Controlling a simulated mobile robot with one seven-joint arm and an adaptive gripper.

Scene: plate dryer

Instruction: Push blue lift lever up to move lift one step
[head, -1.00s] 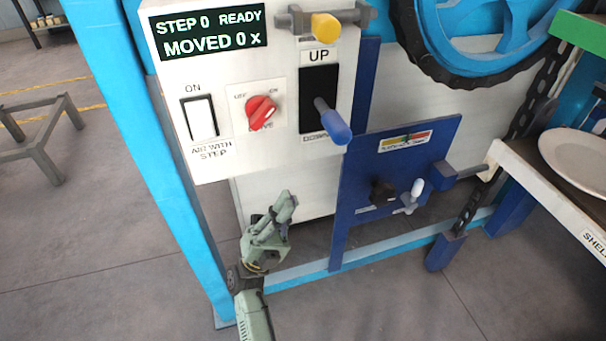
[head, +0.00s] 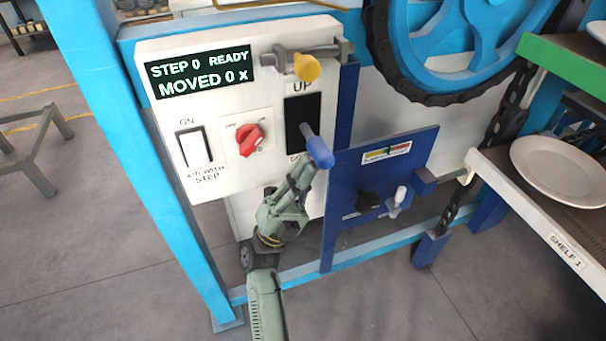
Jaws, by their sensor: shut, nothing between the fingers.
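The blue lift lever (head: 319,151) sticks out from a black slot plate on the white control box (head: 222,101). The plate has UP above it and a partly hidden label below; the lever tip points down and outward. My gripper (head: 303,172) is shut and empty, its fingertips just below and slightly left of the lever's blue knob. I cannot tell whether they touch it. The display (head: 201,73) reads STEP 0 READY, MOVED 0 x.
A yellow-knobbed latch (head: 307,67) sits above the lever. A red rotary knob (head: 249,138) and white rocker switch (head: 194,148) are to its left. A blue panel (head: 378,175) with small handles is at lower right. A shelf with a white plate (head: 560,168) stands at right.

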